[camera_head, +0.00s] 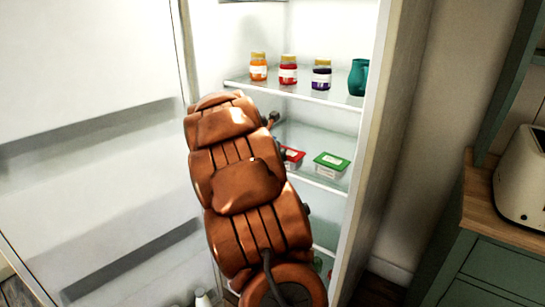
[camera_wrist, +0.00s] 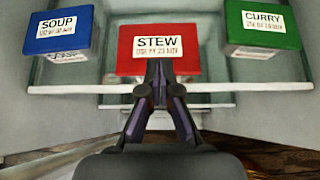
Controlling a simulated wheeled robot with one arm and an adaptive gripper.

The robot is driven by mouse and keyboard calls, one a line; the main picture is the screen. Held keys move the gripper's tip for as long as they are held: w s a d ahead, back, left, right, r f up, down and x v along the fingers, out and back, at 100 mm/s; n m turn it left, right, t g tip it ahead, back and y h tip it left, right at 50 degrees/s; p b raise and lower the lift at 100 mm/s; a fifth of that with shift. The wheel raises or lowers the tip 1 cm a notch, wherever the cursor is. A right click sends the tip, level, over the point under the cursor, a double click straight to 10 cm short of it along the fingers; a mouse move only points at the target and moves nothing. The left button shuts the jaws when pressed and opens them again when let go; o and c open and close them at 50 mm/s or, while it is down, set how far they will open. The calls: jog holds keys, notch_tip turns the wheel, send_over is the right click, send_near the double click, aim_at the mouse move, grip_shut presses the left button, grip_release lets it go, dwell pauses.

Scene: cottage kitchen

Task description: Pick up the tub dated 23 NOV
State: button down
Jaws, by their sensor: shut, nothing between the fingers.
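The red STEW tub (camera_wrist: 185,65) is in the middle of the wrist view. Its small label line seems to read 23 NOV. The blue SOUP tub (camera_wrist: 85,20) is to its left and the green CURRY tub (camera_wrist: 285,40) to its right; their dates are too blurred to be sure of. My gripper (camera_wrist: 159,78) is shut and empty, its fingertips overlapping the red tub's near side in the picture; I cannot tell if they touch. In the head view the red tub (camera_head: 293,157) is partly behind my arm, the green tub (camera_head: 331,164) is clear, and the blue one is hidden.
The tubs are on a glass fridge shelf (camera_head: 318,180). The shelf above holds an orange jar (camera_head: 258,72), a red jar (camera_head: 288,75), a purple jar (camera_head: 321,79) and a teal jug (camera_head: 358,82). The fridge's side wall (camera_head: 375,150) bounds the right. Gaps separate the tubs.

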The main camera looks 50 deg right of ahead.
aim_at(290, 152)
jog(key=d, duration=0.4)
jog(key=shift+d+f, duration=0.1)
jog(key=shift+f, duration=0.8)
